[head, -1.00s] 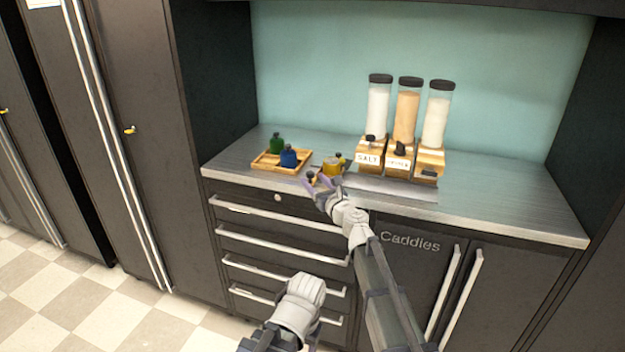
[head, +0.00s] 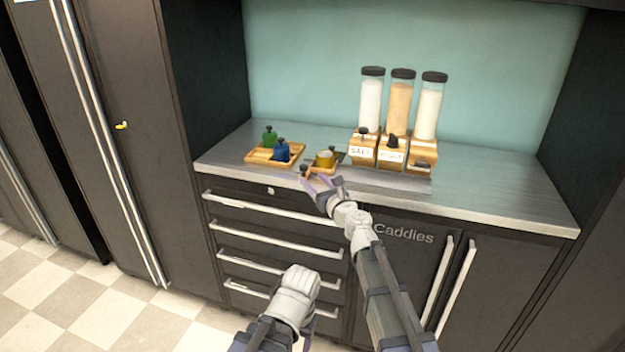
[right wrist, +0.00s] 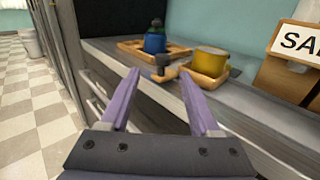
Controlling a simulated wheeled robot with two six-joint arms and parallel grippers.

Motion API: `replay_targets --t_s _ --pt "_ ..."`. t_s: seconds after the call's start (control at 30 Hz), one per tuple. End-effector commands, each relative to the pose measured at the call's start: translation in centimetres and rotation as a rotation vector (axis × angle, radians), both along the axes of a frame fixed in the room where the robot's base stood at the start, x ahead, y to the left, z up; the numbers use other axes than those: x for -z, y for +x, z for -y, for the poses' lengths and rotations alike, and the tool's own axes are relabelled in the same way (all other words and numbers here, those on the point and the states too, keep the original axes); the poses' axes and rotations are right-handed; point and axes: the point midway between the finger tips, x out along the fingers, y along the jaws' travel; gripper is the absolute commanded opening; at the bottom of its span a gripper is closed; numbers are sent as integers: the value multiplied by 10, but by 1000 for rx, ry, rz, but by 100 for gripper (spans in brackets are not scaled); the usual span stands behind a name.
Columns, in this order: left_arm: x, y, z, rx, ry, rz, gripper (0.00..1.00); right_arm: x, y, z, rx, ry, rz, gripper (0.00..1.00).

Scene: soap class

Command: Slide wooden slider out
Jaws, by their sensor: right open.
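A small wooden piece (head: 320,169), which looks like the wooden slider, lies near the counter's front edge, with a dark knob (head: 304,171) at its left end. A yellow pot (head: 325,158) stands on or just behind it. In the right wrist view the wooden piece (right wrist: 207,82), its dark knob (right wrist: 161,66) and the yellow pot (right wrist: 211,61) lie beyond my fingers. My right gripper (head: 316,186) is open and empty. In the right wrist view its two purple fingers (right wrist: 163,95) are spread, with the knob ahead between their tips. My left gripper's fingers are not visible.
A wooden tray (head: 252,157) holds a green bottle (head: 270,138) and a blue one (head: 282,151). Three wooden-based dispensers (head: 402,150) stand to the right, the left one labelled salt. Drawer handles (head: 270,209) project below the counter (head: 500,193), whose right part is clear.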

Motion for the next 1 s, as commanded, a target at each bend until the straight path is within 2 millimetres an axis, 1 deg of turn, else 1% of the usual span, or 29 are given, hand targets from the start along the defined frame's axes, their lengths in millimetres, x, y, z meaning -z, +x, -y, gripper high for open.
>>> replay_targets --t_s 0.27,1.0 --pt "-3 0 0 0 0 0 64 -3 -2 1 0 0 0 63" --pt "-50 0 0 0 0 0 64 -50 -30 1 -1 0 0 63"
